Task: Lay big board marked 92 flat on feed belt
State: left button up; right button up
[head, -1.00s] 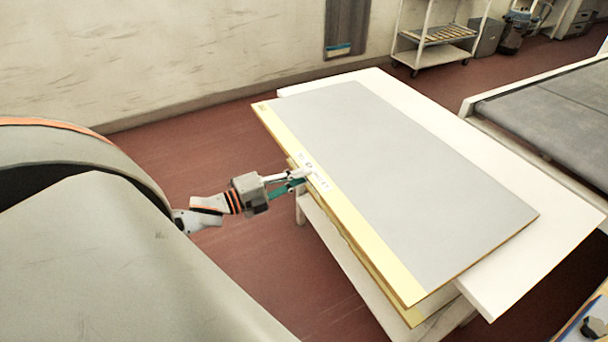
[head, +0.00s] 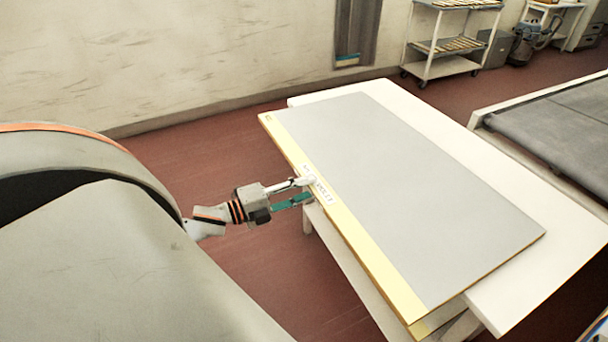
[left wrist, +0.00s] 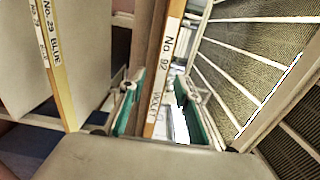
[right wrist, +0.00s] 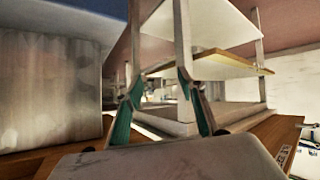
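The big board (head: 420,190) is grey with a yellow strip along its left edge and lies flat over a white table in the head view. The left wrist view shows its edge with the label "No. 92 VIOLET" (left wrist: 168,55). My left gripper (head: 305,190) is at the labelled edge, one finger above and one below. In the left wrist view (left wrist: 163,110) its fingers stand apart on both sides of the board, with a visible gap. The grey belt (head: 560,125) is at the right, apart from the board. My right gripper (right wrist: 160,88) is open and empty.
The white table (head: 545,255) shows beyond the board's right side. Another board (left wrist: 55,65), labelled "No. 29 BLUE", shows in the left wrist view. A shelf cart (head: 445,50) stands at the back. Red floor is clear left of the table.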

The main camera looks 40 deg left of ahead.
pick_arm(q)
jog(key=shift+s+a+f, duration=0.1)
jog(key=shift+s+a, duration=0.05)
jog(key=shift+s, duration=0.25)
jog(key=r+v, duration=0.1)
jog(key=v, duration=1)
